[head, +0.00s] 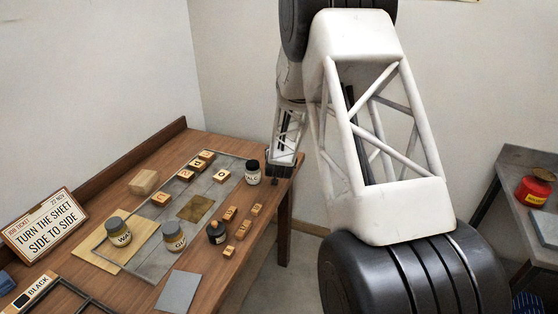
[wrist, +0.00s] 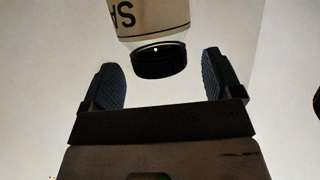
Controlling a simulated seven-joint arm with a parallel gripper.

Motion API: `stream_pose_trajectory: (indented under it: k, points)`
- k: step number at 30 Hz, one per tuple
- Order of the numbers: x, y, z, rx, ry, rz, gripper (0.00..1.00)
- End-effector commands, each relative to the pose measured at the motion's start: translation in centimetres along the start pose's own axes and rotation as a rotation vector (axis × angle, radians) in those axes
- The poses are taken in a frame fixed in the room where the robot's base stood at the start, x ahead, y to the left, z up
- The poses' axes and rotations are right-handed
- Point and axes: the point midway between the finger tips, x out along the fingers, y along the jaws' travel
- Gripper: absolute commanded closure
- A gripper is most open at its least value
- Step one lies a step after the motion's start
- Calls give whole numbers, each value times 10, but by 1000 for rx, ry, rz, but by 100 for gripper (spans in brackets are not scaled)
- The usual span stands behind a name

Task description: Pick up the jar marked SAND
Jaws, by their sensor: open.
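The lid end lies between and just beyond the fingertips of my gripper (wrist: 160,65). The fingers are apart, with a gap on each side of the lid. In the head view, my gripper (head: 275,178) is at the table's right end, mostly hidden by my arm.
Jars marked WA (head: 119,238) and OIL (head: 174,240), a dark bottle (head: 216,232) and several letter blocks (head: 230,213) share the wooden table (head: 222,270). A job ticket sign (head: 40,225) stands left.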

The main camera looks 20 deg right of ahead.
Motion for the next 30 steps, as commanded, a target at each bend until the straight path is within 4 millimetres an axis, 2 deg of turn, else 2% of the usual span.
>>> stream_pose_trajectory:
  k: [9, 28, 30]
  points:
    - [21, 0, 1, 0, -2, 0, 15]
    - [22, 0, 1, 0, -2, 0, 15]
    - [22, 0, 1, 0, -2, 0, 26]
